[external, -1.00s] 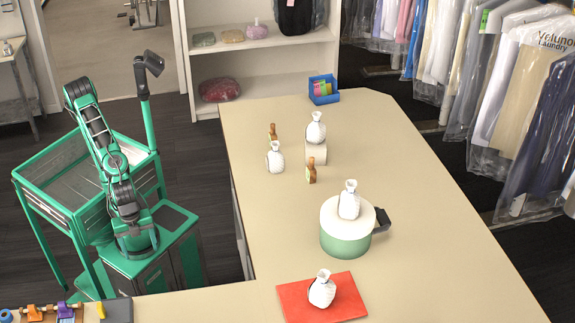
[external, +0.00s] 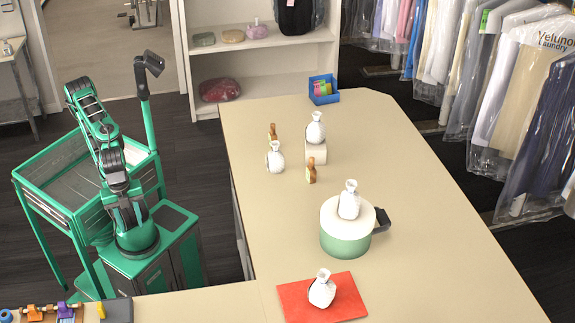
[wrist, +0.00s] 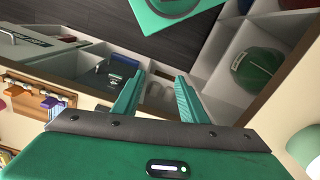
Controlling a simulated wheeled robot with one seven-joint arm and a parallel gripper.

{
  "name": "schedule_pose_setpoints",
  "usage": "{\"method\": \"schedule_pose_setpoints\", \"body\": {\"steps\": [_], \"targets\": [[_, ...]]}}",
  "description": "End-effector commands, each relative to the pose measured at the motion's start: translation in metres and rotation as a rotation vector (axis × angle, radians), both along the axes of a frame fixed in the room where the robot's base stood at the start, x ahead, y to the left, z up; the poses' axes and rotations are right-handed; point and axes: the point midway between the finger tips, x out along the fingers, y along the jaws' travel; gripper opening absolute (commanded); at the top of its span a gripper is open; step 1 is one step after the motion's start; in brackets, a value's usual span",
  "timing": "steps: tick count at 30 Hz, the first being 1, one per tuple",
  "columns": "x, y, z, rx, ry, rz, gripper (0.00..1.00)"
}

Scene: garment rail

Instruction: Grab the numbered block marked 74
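No block with a readable 74 shows in either view, so I cannot tell where the numbered block is. My gripper (wrist: 160,84) shows in the wrist view with its two green fingers apart and nothing between them. It faces down toward a brown-edged counter and open compartments below it. A dark blue and black item (wrist: 112,70) lies in one compartment, too small to identify. In the external view my arm is folded above its green base, left of the counter.
The beige counter (external: 255,215) holds white vases, brown bottles, a green pot (external: 345,235) with a dark handle, a red mat (external: 295,300) and a blue box (external: 323,90). A round green object (wrist: 258,68) sits in a compartment. Bagged garments hang at right.

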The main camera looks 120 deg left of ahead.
Motion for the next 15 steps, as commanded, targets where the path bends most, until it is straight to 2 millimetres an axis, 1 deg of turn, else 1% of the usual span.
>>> {"method": "schedule_pose_setpoints", "body": {"steps": [1,4,10,11,15], "targets": [[0.0,-0.001,0.011,-0.002,-0.002,-0.005,0.39],[0.001,-0.001,0.029,-0.003,-0.003,-0.003,0.39],[0.001,-0.001,0.054,-0.001,0.0,-0.003,0.39],[0.001,0.0,0.058,-0.001,0.001,-0.004,0.39],[0.02,0.001,0.056,-0.025,-0.017,0.074,0.39]]}}
